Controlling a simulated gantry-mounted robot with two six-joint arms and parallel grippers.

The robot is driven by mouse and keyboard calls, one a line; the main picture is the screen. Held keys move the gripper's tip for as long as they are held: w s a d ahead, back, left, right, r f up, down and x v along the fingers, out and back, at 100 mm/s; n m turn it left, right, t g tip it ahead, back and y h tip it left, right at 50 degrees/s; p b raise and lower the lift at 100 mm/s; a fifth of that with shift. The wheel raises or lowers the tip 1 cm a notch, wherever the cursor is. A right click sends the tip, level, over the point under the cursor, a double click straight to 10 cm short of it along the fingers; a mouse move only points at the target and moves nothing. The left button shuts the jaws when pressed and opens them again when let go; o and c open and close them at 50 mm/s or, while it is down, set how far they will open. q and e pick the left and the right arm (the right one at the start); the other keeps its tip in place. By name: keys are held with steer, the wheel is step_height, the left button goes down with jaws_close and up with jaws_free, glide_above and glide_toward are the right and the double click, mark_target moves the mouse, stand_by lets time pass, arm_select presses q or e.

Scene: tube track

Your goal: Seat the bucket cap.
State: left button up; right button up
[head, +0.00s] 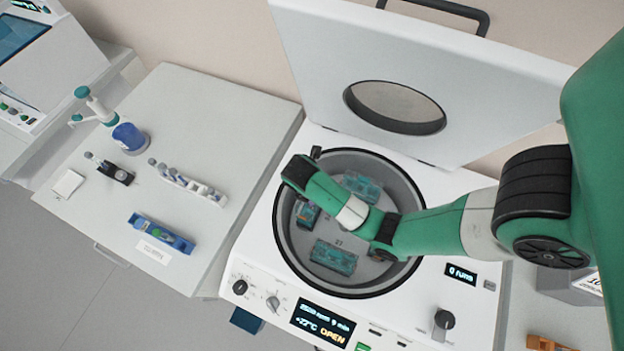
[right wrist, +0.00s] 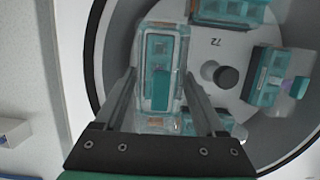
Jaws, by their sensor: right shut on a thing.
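The bucket cap (right wrist: 160,75), a clear and teal rectangular lid, sits between the fingers of my right gripper (right wrist: 163,92) in the right wrist view. The gripper is shut on it. It is at the left side of the open centrifuge bowl (head: 412,190). In the head view my right arm hides the fingers. A teal bucket (head: 307,215) shows just under my wrist at the bowl's left. Whether the cap touches a bucket cannot be told. Other teal buckets stand at the back (head: 362,186) and front (head: 333,257) of the rotor (right wrist: 200,45). My left gripper is not in view.
The centrifuge lid (head: 480,95) stands open behind the bowl. The bowl wall is close to my right gripper. A side table (head: 215,110) at left holds a blue rack (head: 161,233), a white tube rack (head: 188,184) and a blue container (head: 130,138).

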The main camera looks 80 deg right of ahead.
steer(key=shift+f, duration=0.1)
steer(key=shift+f+b, duration=0.3)
steer(key=shift+b, duration=0.15)
steer(key=shift+f, duration=0.1)
steer(key=shift+f+b, duration=1.3)
steer(key=shift+b, duration=0.1)
steer(key=shift+f, duration=0.1)
steer(key=shift+f+b, duration=0.95)
steer(key=shift+b, duration=0.05)
steer(key=shift+f+b, duration=0.45)
